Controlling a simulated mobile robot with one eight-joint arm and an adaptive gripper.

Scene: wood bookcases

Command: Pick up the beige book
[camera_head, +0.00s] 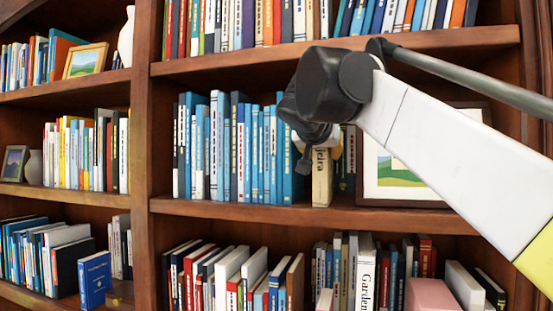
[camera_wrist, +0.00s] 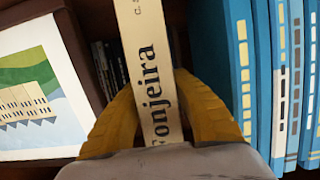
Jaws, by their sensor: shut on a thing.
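The beige book (camera_head: 322,178) stands upright on the middle shelf, at the right end of a row of blue books. In the wrist view the beige book (camera_wrist: 150,60) shows its spine with the dark word "Fonjeira". My gripper (camera_wrist: 158,110) has its yellow fingers on both sides of the spine, shut on the book. In the head view my gripper (camera_head: 318,150) is at the upper part of the book, and my wrist and arm hide the book's top.
Blue books (camera_head: 240,150) stand close on the left of the beige book in the head view. A framed landscape picture (camera_head: 400,178) stands on its right. The shelf board (camera_head: 250,209) is below, and another shelf (camera_head: 230,63) is above.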

